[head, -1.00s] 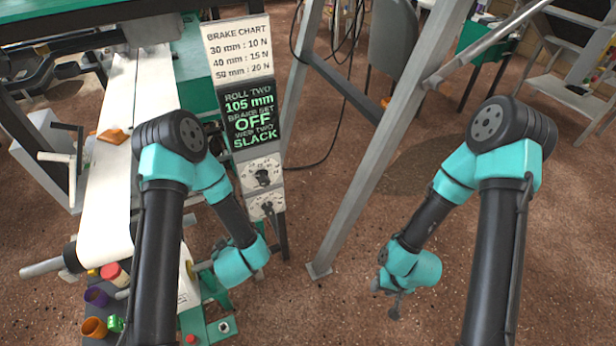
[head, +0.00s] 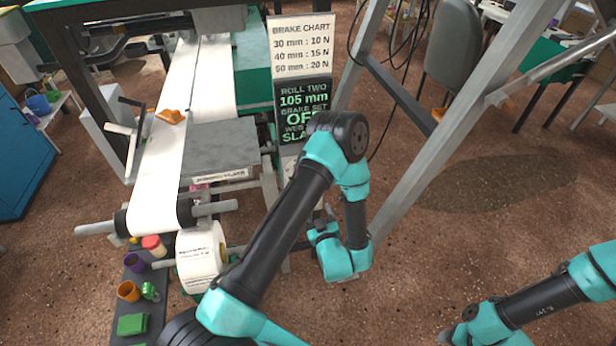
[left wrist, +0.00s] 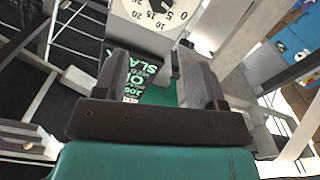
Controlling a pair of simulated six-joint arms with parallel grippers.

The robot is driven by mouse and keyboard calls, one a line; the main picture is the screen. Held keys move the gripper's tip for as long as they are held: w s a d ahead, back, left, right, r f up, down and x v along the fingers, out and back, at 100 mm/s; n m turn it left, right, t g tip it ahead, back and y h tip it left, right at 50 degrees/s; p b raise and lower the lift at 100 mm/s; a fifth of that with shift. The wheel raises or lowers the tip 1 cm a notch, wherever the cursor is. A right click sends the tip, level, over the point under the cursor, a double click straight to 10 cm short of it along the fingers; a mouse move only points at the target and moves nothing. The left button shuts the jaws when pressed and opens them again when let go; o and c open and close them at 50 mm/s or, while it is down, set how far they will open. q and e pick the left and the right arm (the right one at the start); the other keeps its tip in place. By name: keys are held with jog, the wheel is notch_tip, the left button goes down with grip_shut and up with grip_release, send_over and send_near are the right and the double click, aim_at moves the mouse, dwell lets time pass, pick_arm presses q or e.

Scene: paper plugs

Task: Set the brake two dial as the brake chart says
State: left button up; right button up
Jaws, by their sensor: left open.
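The white brake chart (head: 302,47) reads 30 mm: 10 N, 40 mm: 15 N, 50 mm: 20 N. The black display (head: 303,97) below it reads roll two 105 mm; its lower lines are partly hidden by my left arm. My left arm also covers most of the dial panel in the head view. The left wrist view shows a white dial (left wrist: 140,22) with a black knob and numbers, cut off at the top; which dial it is I cannot tell. My left gripper (left wrist: 160,68) is open and empty, just short of this dial. My right gripper (head: 447,337) is low, its jaws unclear.
A paper roll (head: 200,258) hangs beneath the splicing plate (head: 222,145), left of my left arm. A grey slanted post (head: 415,150) stands right of the panel. Small cups and a green block (head: 132,324) lie on the dark strip.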

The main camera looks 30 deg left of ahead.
pick_arm(q)
jog(key=x, duration=1.7)
jog(key=shift+a, duration=0.15)
jog(key=c, duration=0.9)
